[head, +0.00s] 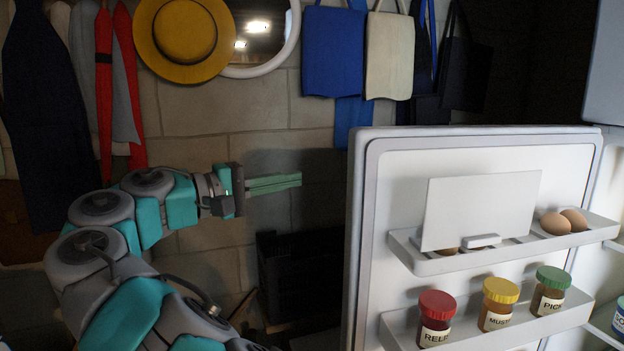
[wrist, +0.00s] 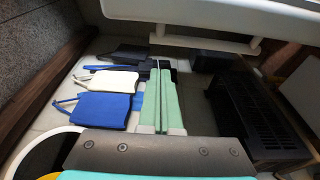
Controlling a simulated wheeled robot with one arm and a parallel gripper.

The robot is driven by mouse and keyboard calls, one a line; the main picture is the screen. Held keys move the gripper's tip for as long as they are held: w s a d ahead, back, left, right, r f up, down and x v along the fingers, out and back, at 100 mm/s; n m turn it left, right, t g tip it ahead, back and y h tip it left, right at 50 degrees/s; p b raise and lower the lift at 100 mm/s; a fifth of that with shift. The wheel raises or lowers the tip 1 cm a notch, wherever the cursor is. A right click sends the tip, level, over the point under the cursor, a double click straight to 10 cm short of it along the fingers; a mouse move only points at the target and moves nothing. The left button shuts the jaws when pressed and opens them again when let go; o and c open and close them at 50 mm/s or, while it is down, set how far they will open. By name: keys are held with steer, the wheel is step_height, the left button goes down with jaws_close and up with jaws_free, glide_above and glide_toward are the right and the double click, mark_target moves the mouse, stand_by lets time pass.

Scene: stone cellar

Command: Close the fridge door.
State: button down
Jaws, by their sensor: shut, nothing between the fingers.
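The fridge door (head: 400,180) stands open in the head view, its inner side with shelves facing me. Its left edge is the free edge, and its right side runs toward the fridge body (head: 606,70) at the far right. My gripper (head: 298,180) is to the left of the door's free edge, pointing right, with a gap between. Its green fingers are shut and empty. In the wrist view the fingers (wrist: 158,90) lie together, and a pale edge, perhaps the door (wrist: 205,38), crosses beyond them at the top.
Door shelves hold eggs (head: 562,222), a white panel (head: 480,210) and jars with red (head: 436,318), yellow (head: 498,303) and green lids (head: 550,290). Bags (head: 332,50) and a yellow hat (head: 184,40) hang on the wall behind. A dark crate (head: 300,270) stands below my gripper.

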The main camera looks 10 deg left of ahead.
steer(key=w+d, duration=0.2)
steer(key=d, duration=0.5)
steer(key=shift+w+d+b, duration=0.3)
steer(key=shift+d+b, duration=0.05)
steer(key=shift+d, duration=0.05)
steer(key=shift+d, duration=0.1)
